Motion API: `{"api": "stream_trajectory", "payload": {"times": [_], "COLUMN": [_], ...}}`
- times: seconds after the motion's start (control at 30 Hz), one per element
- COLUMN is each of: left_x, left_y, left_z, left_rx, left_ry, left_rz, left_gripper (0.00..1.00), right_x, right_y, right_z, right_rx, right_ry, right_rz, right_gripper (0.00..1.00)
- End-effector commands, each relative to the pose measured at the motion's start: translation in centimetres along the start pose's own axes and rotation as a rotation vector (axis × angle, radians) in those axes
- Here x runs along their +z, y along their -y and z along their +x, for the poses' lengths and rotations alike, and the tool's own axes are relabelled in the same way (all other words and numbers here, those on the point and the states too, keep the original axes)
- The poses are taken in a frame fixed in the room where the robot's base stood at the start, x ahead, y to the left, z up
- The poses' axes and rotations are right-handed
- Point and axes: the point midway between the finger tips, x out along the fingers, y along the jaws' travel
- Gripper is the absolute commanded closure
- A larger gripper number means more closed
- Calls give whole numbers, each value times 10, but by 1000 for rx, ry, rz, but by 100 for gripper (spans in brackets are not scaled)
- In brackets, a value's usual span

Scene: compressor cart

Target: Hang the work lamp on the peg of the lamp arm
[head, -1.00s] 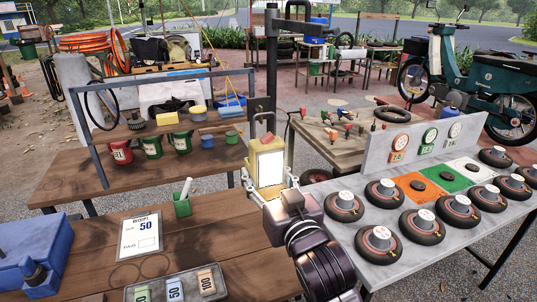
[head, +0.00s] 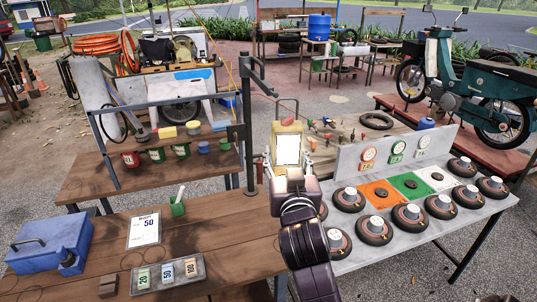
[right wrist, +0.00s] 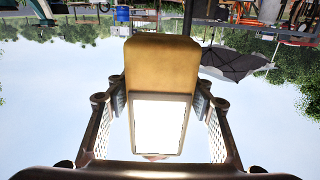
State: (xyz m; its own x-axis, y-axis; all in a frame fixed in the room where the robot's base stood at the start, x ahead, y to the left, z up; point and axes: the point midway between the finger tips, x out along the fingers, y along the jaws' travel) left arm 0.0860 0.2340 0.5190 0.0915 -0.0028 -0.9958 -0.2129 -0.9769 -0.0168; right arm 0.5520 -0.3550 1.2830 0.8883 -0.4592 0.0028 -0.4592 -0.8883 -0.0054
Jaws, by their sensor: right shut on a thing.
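The work lamp (head: 289,146) has a yellow body, a bright white panel and a thin loop handle on top. My right gripper (head: 290,172) is shut on its lower part and holds it upright in the air. In the right wrist view, the lamp (right wrist: 160,65) sits between the two fingers (right wrist: 159,118), upside down in the picture. The dark lamp arm (head: 263,76) reaches out from the top of a post (head: 248,140). Its end is above and left of the lamp's handle, apart from it in the picture. The peg is too small to make out. My left gripper is not in view.
A grey table (head: 350,263) with several dark wheels and an upright panel (head: 347,160) stands right. A cluttered tabletop (head: 345,127) lies behind the lamp. Open air surrounds the lamp's handle.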

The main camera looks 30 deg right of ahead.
Motion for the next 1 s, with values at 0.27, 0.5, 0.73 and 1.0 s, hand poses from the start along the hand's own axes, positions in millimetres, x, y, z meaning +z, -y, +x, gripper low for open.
{"api": "stream_trajectory", "payload": {"times": [0.27,0.5,0.73,1.0], "left_x": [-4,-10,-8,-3], "left_y": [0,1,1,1], "left_z": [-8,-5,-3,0], "left_rx": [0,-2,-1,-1], "left_ry": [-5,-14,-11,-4], "left_rz": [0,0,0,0], "left_gripper": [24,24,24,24], "right_x": [-9,-8,-6,-5], "right_y": [-7,-4,-1,2], "right_z": [3,14,27,41], "right_rx": [22,22,21,21], "right_ry": [-6,-7,-6,-6], "right_rz": [-2,-2,-2,-2], "right_gripper": [93,93,93,93]}}
